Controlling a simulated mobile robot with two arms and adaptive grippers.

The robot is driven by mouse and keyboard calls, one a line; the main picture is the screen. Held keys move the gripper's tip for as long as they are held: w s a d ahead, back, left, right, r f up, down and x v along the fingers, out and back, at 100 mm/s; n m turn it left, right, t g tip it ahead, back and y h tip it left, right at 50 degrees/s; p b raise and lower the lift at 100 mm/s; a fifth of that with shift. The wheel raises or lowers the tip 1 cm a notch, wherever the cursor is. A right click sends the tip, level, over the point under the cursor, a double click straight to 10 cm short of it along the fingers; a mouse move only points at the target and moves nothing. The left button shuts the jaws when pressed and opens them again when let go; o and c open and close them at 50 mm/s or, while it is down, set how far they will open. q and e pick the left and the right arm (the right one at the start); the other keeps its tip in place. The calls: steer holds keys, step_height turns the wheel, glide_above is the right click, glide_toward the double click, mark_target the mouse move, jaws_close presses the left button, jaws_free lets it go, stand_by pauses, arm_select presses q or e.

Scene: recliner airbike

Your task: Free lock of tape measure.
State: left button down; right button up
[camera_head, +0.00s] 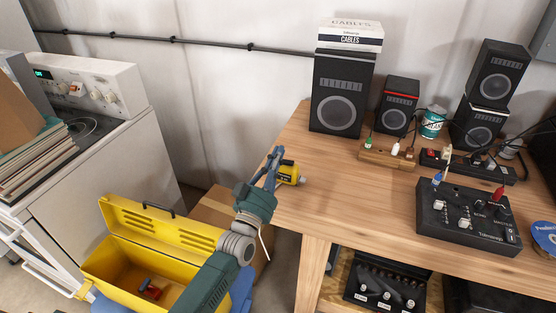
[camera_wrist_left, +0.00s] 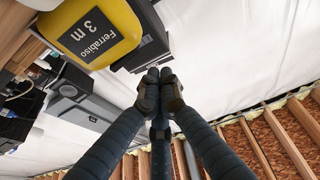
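The yellow and black tape measure (camera_head: 289,174) is at the left edge of the wooden table in the head view. The lock's position is not clear. My right gripper is out of view.
The wooden table (camera_head: 330,190) has clear room in its middle. Speakers (camera_head: 338,95), a black mixer (camera_head: 468,218) and a teal can (camera_head: 432,123) stand farther right. An open yellow toolbox (camera_head: 180,240) is below on the left, near a white appliance (camera_head: 95,85).

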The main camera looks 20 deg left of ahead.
arm_select(q)
steer(key=r+b+v, duration=0.1)
steer(key=b+v, duration=0.2)
steer(key=v, duration=0.7)
steer(key=shift+s+r, duration=0.2)
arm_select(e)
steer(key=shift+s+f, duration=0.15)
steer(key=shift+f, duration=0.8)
arm_select(q)
steer(key=shift+d+f, duration=0.1)
steer(key=shift+d, duration=0.1)
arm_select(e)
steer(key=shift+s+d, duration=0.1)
